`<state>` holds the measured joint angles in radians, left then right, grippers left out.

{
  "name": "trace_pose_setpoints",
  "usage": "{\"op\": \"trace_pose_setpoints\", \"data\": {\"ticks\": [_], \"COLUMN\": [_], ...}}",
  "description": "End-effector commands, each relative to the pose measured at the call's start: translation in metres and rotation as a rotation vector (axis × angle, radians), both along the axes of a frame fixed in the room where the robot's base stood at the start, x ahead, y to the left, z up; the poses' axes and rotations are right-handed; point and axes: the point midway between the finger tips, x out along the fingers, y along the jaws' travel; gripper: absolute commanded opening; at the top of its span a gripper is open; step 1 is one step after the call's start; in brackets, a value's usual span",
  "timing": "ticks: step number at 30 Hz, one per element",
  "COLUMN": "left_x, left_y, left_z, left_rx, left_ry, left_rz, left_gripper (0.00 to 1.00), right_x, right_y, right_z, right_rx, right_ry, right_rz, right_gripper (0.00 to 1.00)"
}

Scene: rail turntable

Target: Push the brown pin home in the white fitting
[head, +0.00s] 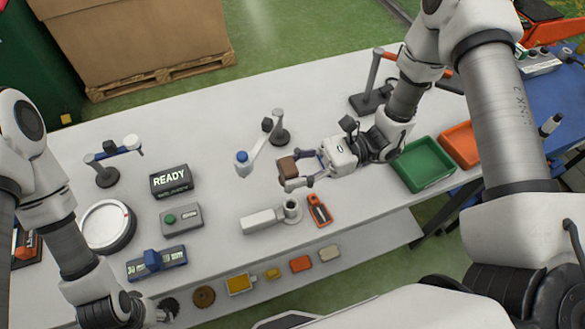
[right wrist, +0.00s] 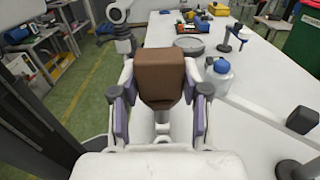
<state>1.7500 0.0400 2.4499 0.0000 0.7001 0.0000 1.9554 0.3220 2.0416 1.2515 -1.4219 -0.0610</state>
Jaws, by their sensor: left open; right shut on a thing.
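The brown pin (head: 287,165) is a block-like brown piece between the fingers of my right gripper (head: 300,171). In the right wrist view the brown pin (right wrist: 160,77) sits squarely between both finger pads, with the gripper shut on it. The white fitting (head: 264,219) lies on the table, a pale block with a round upright socket at its right end. The pin is above and behind the socket in the head view, apart from it. My left gripper (head: 166,311) is open at the front table edge, low in the head view and partly hidden by its own arm.
A red-and-black tool (head: 319,210) lies just right of the fitting. A blue-capped bottle (head: 242,162) and a jointed stand (head: 277,133) are behind it. Green (head: 424,166) and orange (head: 461,146) trays are at the right. A READY display (head: 171,180) stands left.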

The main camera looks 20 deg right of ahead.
Motion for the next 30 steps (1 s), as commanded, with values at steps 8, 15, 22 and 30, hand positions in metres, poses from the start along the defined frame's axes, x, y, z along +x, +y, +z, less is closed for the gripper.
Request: {"op": "trace_pose_setpoints", "data": {"ticks": [8,15,22,30], "left_x": [0.0,0.0,0.0,0.0], "left_y": [0.0,0.0,0.0,0.0], "left_z": [0.0,-0.008,-0.033,-0.056], "left_rx": [0.0,0.0,0.0,0.0], "left_ry": [0.0,0.0,0.0,0.001], "left_rz": [0.0,0.0,0.0,0.0], "left_gripper": [0.5,0.5,0.5,0.5], "right_x": [0.0,0.0,0.0,0.0], "right_y": [0.0,-0.004,-0.004,-0.003], "right_z": [0.0,-0.006,-0.032,-0.057], "right_rx": [0.001,-0.002,-0.002,-0.002], "right_ry": [0.0,0.001,0.001,0.001], "right_rz": [0.001,-0.001,0.0,0.0], "right_gripper": [0.04,0.04,0.04,0.04]}}
